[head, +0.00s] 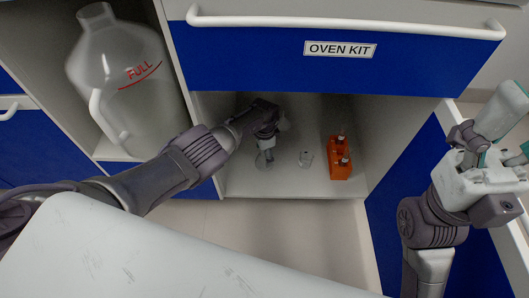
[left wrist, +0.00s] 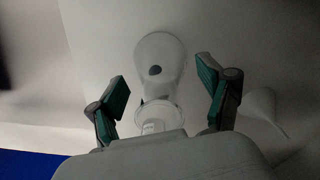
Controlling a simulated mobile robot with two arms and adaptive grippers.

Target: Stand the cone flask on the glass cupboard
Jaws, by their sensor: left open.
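A clear cone-shaped glass flask (head: 264,159) stands on the floor of the open compartment under the drawer marked OVEN KIT. My left gripper (head: 267,138) reaches in from the left and is right at the flask, partly covering its top. In the left wrist view the two green-padded fingers are spread apart, with clear glassware (left wrist: 158,112) between them; the dim light makes its outline hard to tell. My right gripper (head: 498,160) is at the right edge, away from the compartment, and its finger opening is unclear. I cannot identify the glass cupboard.
A small clear glass vessel (head: 306,158) and an orange rack (head: 339,160) with bottles stand right of the flask. A large jug marked FULL (head: 125,85) fills the compartment on the left. The OVEN KIT drawer (head: 270,55) is above; a side wall bounds the compartment on the right.

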